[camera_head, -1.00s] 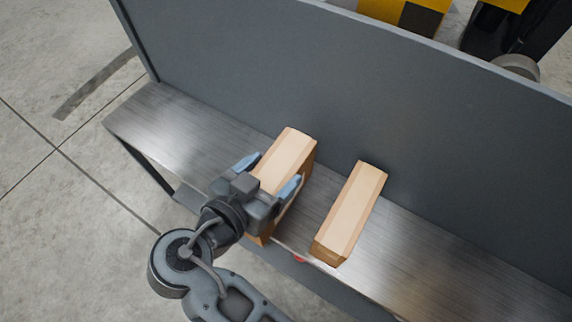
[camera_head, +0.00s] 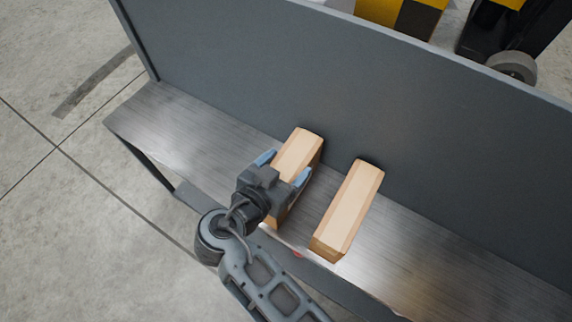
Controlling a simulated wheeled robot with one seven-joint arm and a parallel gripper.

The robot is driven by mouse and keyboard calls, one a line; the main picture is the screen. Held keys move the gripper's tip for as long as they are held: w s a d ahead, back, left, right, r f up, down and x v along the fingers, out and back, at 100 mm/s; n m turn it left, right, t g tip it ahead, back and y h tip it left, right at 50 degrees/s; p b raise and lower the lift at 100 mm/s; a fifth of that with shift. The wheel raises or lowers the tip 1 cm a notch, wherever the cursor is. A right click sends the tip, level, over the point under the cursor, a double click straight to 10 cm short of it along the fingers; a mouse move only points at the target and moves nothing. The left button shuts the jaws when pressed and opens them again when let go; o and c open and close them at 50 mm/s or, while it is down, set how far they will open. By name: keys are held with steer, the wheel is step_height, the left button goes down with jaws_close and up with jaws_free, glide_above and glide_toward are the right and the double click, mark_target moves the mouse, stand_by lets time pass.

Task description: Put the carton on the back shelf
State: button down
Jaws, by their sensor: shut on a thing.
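A tan carton (camera_head: 302,146) is between the blue-tipped fingers of my gripper (camera_head: 286,167). My gripper is shut on it from its two long sides, over the brushed-metal shelf (camera_head: 165,125). The gripper body hides much of the carton's near end, and I cannot tell whether its underside touches the shelf. A second, similar tan carton (camera_head: 349,207) lies on the shelf to the right, roughly parallel to the held one, with a narrow gap between them.
A tall grey panel (camera_head: 240,75) closes the back of the shelf. The shelf is clear at the left and at the right (camera_head: 450,260). A small red item (camera_head: 297,254) shows at its front edge. Behind the panel stand yellow-and-black things (camera_head: 415,18).

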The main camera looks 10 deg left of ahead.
steer(key=shift+w+f, duration=0.25)
steer(key=shift+f, duration=0.2)
jaws_free()
steer(key=shift+f, duration=0.1)
steer(key=shift+s+r, duration=0.2)
steer(key=v, duration=1.1)
steer(key=shift+s+a+b, duration=0.15)
steer(key=shift+s+b, duration=0.15)
steer(key=shift+b, duration=0.15)
